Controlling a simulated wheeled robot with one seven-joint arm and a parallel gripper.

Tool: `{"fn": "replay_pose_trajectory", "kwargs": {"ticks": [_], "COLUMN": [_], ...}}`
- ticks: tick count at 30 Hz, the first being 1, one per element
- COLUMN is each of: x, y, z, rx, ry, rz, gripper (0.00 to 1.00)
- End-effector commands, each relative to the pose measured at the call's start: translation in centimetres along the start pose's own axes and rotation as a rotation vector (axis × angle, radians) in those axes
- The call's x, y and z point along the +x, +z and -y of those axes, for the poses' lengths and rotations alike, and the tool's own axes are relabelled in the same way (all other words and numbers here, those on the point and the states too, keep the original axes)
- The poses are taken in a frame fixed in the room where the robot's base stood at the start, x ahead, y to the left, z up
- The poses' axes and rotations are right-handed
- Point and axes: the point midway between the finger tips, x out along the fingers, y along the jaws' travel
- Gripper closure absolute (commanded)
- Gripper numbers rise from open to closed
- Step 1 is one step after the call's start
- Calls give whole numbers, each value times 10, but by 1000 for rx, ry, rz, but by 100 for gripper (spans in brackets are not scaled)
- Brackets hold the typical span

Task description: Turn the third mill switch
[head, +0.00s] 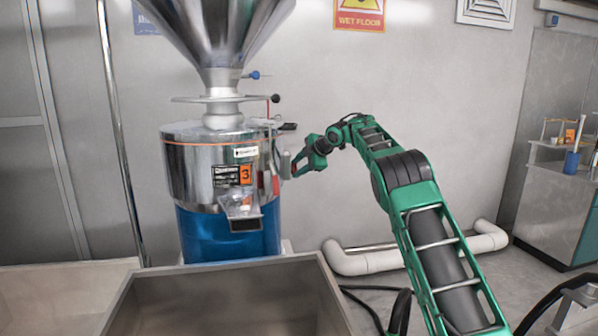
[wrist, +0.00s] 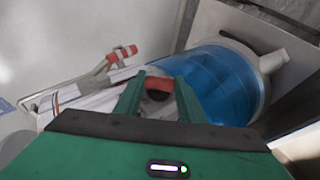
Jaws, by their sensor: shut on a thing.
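The third mill (head: 190,170) stands at the left of the head view, with a steel drum, a blue lower body and an orange label "3" (head: 246,174). My gripper (head: 296,165) is at the right side of its drum. In the wrist view, my green fingers stand on both sides of a red and black switch (wrist: 159,84), and my gripper is shut on it. The mill's blue body (wrist: 215,80) lies beyond the fingers, tilted in that view. In the head view, the gripper partly hides the switch.
A steel hopper (head: 222,30) rises above the drum. A metal bin (head: 230,300) stands in front of the mill. White pipes (head: 370,262) run along the wall's foot. A counter (head: 550,205) stands far right. A red-tipped lever (wrist: 122,54) shows in the wrist view.

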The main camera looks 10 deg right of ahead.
Motion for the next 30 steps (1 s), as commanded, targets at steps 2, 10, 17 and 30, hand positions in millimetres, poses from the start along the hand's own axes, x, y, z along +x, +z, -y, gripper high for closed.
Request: {"fn": "replay_pose_trajectory", "kwargs": {"ticks": [2, 10, 17, 30], "x": [0, -2, -4, -6], "y": [3, 3, 2, 1], "z": [-5, -9, -11, -13], "rx": [8, 23, 21, 19], "ry": [-2, -31, -27, -24], "rz": [4, 5, 5, 4], "gripper": [86, 85, 85, 84]}}
